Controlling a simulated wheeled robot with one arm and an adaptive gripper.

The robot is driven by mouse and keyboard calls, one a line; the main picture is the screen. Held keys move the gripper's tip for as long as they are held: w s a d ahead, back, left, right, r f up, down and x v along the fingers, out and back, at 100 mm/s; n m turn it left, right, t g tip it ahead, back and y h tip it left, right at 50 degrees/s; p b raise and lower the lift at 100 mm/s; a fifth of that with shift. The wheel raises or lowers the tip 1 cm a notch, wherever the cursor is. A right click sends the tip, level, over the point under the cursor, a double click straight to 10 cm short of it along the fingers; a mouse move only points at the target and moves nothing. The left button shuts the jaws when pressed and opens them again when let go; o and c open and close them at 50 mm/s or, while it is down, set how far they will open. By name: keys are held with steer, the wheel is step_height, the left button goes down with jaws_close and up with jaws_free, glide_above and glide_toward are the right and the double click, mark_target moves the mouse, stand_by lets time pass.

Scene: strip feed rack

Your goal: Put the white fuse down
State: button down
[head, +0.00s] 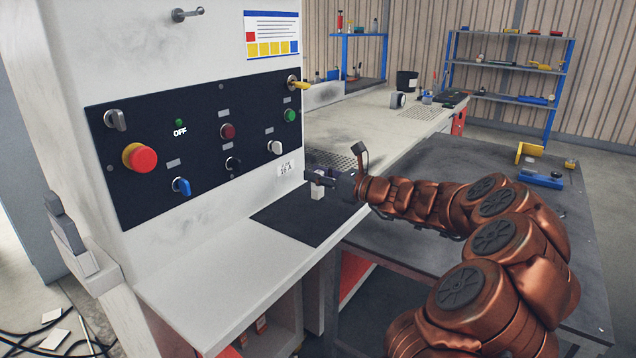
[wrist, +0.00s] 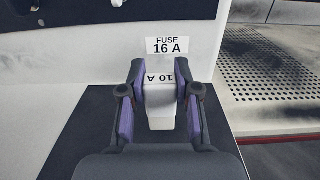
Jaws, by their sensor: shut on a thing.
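The white fuse (head: 317,192) is held by my gripper (head: 322,178) above the dark mat (head: 290,222) on the ledge. In the wrist view the fuse (wrist: 161,112) is a pale block marked "10 A", between the purple pads of my gripper (wrist: 160,88). The gripper is shut on it. The fuse looks upright. The mat (wrist: 85,130) spreads under and around it; I cannot tell whether the fuse's lower end touches it. A label (wrist: 167,46) reading "FUSE 16 A" is on the white wall just behind.
A perforated plate (wrist: 265,85) lies to the right. A dark table (head: 450,165) carries yellow and blue items. The ledge's front (head: 190,300) is clear.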

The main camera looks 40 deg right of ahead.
steer(key=shift+f, duration=0.9)
steer(key=shift+f, duration=0.25)
steer(key=c, duration=0.8)
jaws_free()
steer(key=shift+r, duration=0.15)
steer(key=shift+s+d+r, duration=0.1)
steer(key=shift+s+d, duration=0.05)
steer(key=shift+s, duration=0.1)
steer(key=v, duration=1.1)
steer(key=shift+s+p, duration=0.25)
steer(key=shift+p, duration=0.1)
